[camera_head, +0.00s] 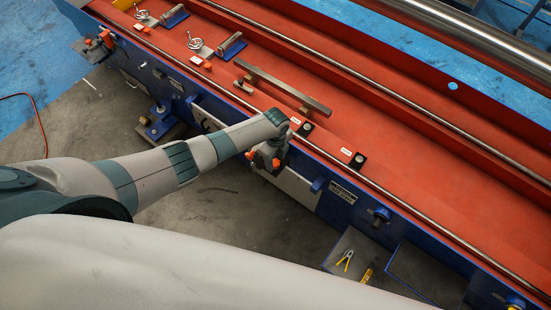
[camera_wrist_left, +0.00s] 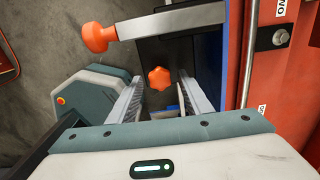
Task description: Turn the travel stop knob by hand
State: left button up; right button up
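An orange star-shaped knob (camera_wrist_left: 158,78) sits on a dark housing in the left wrist view. It appears between the tips of my left gripper (camera_wrist_left: 160,88), whose two fingers stand apart; I cannot tell whether either one touches it. A second orange knob (camera_wrist_left: 97,37) caps a light metal bar at the upper left of that view. In the head view my left gripper (camera_head: 268,152) is at the near blue side of the red bench, with orange knob parts (camera_head: 276,163) beside it, partly hidden. My right gripper is not in view.
The red bench (camera_head: 400,150) runs diagonally, with a long rod along its near edge. Small black switches (camera_head: 357,160) and a raised bar (camera_head: 282,88) sit on it. Blue open boxes (camera_head: 425,272) and yellow-handled tools (camera_head: 345,260) are at the lower right.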

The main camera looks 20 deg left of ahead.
pick_arm(q)
notch_tip(320, 180, up, 4)
jog(key=p, duration=0.4)
jog(key=shift+r, duration=1)
jog(key=shift+r, duration=0.2)
notch_tip(320, 180, up, 17)
jog(key=b, duration=0.4)
jog(key=shift+s, duration=0.1)
dwell(0.5)
